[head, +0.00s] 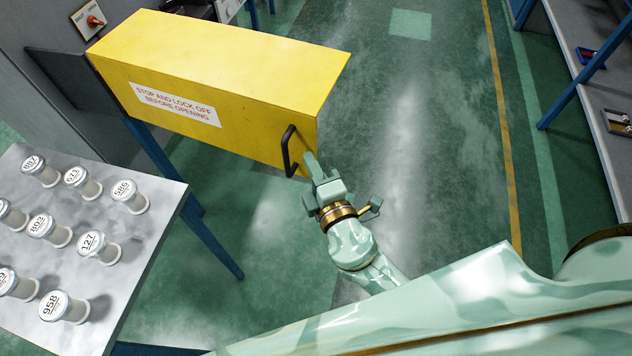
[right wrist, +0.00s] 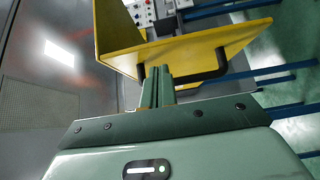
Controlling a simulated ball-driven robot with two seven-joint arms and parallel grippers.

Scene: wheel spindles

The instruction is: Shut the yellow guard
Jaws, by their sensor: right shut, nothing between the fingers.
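The yellow guard (head: 215,75) is a long box-shaped cover with a warning label. In the head view it stands out from the grey cabinet at upper left, its near end over the green floor. Its black bar handle (head: 289,150) is near that end. It also shows in the right wrist view (right wrist: 205,50), with the handle (right wrist: 210,74) on its lower edge. My right gripper (head: 310,163) is shut and empty, its fingertips close beside the handle and the guard's end. In the right wrist view the fingers (right wrist: 157,80) overlap the handle; contact is unclear. My left gripper is not visible.
A grey table (head: 160,200) with several numbered white-capped spindles stands at lower left. A red rotary switch (head: 93,21) is on the cabinet. A grey bench (head: 580,75) runs along the right. The green floor between is clear.

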